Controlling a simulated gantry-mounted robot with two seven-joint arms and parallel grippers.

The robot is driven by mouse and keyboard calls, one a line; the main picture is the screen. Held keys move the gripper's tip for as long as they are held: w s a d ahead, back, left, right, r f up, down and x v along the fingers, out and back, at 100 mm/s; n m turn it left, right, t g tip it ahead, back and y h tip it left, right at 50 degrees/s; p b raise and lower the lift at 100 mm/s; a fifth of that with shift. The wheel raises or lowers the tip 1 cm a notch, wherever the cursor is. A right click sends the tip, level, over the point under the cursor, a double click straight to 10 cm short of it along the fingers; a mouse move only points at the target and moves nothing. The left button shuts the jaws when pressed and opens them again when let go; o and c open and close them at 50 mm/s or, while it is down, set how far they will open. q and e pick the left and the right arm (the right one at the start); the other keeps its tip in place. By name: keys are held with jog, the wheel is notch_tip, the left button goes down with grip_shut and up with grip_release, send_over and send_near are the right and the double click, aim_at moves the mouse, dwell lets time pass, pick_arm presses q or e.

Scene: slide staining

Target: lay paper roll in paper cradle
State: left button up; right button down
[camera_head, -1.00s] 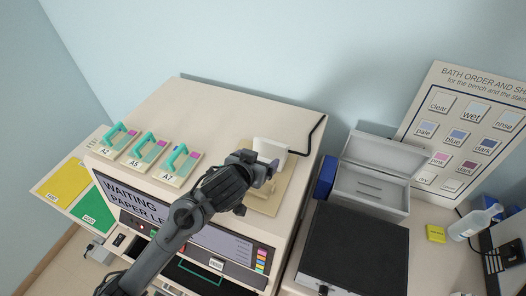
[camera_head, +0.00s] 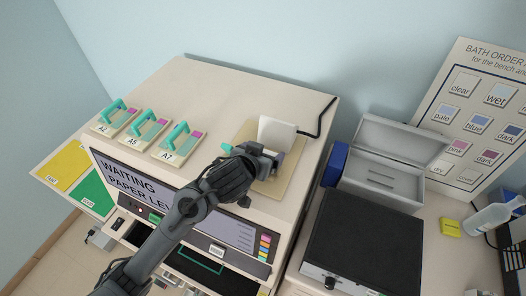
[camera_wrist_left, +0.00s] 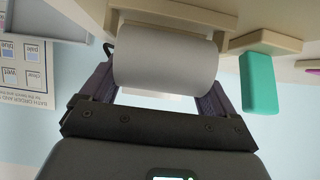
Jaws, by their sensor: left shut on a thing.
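The white paper roll (camera_wrist_left: 165,62) is between the two fingers of my left gripper (camera_wrist_left: 160,100) in the left wrist view, and the gripper is shut on it. In the head view my left gripper (camera_head: 266,160) is at the tan cradle plate (camera_head: 291,186) on top of the machine, in front of a white upright panel (camera_head: 277,132). The gripper hides most of the roll there. In the wrist view, a beige cradle part (camera_wrist_left: 190,14) lies right against the roll's far side; I cannot tell whether the roll rests on it. My right gripper is out of view.
Several slide racks with teal handles, including A7 (camera_head: 174,140), stand left of the gripper on the machine top (camera_head: 215,85). A black cable (camera_head: 326,117) runs behind the plate. A grey open box (camera_head: 385,180) and a black-topped unit (camera_head: 363,240) stand to the right.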

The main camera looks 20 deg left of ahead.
pick_arm(q)
jog(key=shift+f+b, duration=0.5)
jog(key=shift+f, duration=0.05)
dwell(0.4)
jog(key=o, duration=1)
jog(key=shift+c, duration=0.2)
jog(key=v, duration=1)
jog(key=s+a+f+g+p, duration=0.1)
jog(key=s+f+g+p, duration=0.1)
jog(key=s+f+p, duration=0.2)
jog(key=s+a+f+m+g+p, duration=0.1)
jog(key=s+a+f+g+p, duration=0.1)
jog(key=s, duration=0.7)
jog(key=s+a+f+g+p, duration=0.2)
jog(key=s+f+g+p, duration=0.1)
jog(key=s+f+p, duration=0.3)
jog(key=shift+s+g+p, duration=0.4)
jog(key=shift+s, duration=0.4)
